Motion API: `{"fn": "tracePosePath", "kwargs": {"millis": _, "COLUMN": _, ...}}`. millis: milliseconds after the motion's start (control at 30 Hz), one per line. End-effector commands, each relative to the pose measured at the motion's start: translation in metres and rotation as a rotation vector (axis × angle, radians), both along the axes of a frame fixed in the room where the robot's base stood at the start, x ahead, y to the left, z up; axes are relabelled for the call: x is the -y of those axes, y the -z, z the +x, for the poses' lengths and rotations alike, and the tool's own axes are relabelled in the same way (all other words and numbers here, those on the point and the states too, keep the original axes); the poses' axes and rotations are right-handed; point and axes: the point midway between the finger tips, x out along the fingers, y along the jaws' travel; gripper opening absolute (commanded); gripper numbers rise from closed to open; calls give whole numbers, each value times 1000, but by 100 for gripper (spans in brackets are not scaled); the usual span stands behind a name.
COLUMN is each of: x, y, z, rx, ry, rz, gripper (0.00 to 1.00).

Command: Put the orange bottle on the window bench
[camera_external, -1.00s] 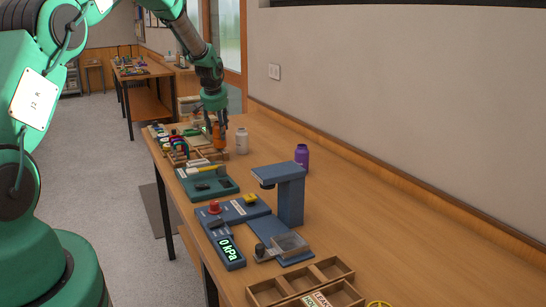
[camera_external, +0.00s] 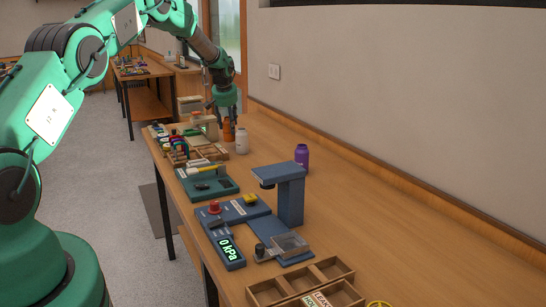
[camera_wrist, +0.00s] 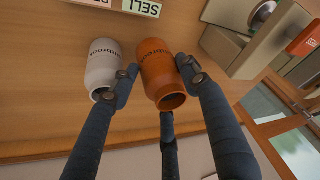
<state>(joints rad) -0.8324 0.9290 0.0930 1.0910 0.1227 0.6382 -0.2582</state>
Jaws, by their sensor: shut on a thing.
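The orange bottle (camera_external: 228,131) is at the far end of the long wooden bench, just behind and left of the white bottle (camera_external: 242,141). My gripper (camera_external: 226,112) comes down on it from above. In the wrist view the orange bottle (camera_wrist: 158,68) sits between my fingers, its open mouth towards the camera, and my gripper (camera_wrist: 160,72) is shut on it. The white bottle (camera_wrist: 102,68) is close beside the left finger there. I cannot tell whether the orange bottle is clear of the surface. A window (camera_external: 229,35) is at the back; which surface is the window bench is unclear.
A wooden divided tray (camera_external: 212,152) and coloured small items lie left of the bottles. A purple bottle (camera_external: 302,156) and a blue press stand (camera_external: 288,195) are nearer. Another table (camera_external: 142,70) stands at the back. The bench's right side is largely clear.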

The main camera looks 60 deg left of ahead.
Motion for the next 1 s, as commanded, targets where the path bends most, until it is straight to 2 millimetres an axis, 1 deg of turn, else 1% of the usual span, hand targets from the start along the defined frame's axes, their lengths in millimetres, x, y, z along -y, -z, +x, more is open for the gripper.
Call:
{"fn": "tracePosePath", "kwargs": {"millis": 333, "x": 0, "y": 1, "z": 0, "rx": 1, "ry": 0, "rz": 1, "gripper": 13}}
{"fn": "tracePosePath", "kwargs": {"millis": 700, "x": -1, "y": 33, "z": 0, "rx": 1, "ry": 0, "rz": 1, "gripper": 13}}
{"fn": "tracePosePath", "kwargs": {"millis": 1000, "x": -1, "y": 34, "z": 0, "rx": 1, "ry": 0, "rz": 2, "gripper": 13}}
